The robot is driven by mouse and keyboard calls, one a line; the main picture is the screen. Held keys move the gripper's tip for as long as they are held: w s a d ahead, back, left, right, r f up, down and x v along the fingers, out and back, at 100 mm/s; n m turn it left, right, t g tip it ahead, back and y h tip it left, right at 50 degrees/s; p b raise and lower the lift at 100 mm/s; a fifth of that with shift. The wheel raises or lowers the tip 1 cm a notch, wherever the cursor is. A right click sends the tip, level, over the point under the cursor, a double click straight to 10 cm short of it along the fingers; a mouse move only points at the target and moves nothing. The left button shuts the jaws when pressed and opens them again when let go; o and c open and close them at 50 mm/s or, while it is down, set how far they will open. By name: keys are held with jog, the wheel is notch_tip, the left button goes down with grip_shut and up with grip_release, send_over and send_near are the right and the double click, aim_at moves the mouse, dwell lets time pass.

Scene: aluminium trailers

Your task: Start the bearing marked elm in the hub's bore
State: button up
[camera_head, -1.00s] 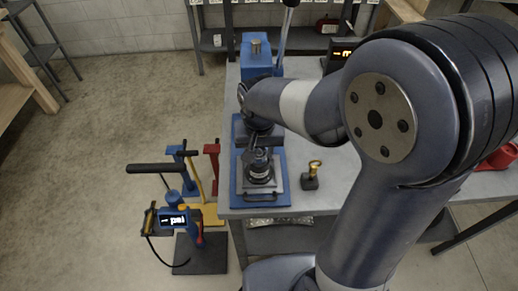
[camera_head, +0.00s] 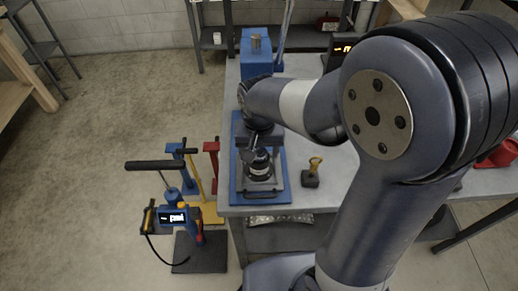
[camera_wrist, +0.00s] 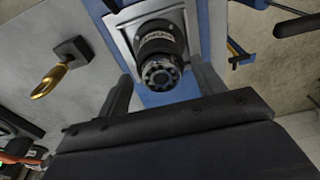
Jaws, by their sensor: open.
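A dark cylindrical part (camera_head: 260,165) stands upright on a grey plate over a blue base. In the wrist view this cylinder (camera_wrist: 160,48) has a pale label, too small to read, and an end face with a ring of round spots. I cannot tell whether it is the hub, or whether a bearing sits on it. My gripper (camera_head: 256,142) is just behind and above the cylinder. No bearing marked elm can be made out.
A blue press-like device (camera_head: 256,52) with a lever stands behind. A small dark block with a brass ring (camera_head: 311,173) stands on the table to the right; it also shows in the wrist view (camera_wrist: 60,75). Coloured tools (camera_head: 185,215) stand beyond the table's left edge.

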aim_at(259, 158)
notch_tip(259, 158, up, 11)
jog(key=s, duration=0.1)
jog(key=shift+s+f, duration=0.15)
jog(key=shift+s, duration=0.05)
dwell(0.5)
jog(key=f, duration=0.3)
jog(key=w+f, duration=0.1)
jog(key=f, duration=0.6)
jog(key=shift+w+f, duration=0.2)
jog(key=shift+r+p, duration=0.4)
jog(key=shift+p, duration=0.05)
jog(key=shift+f, duration=0.1)
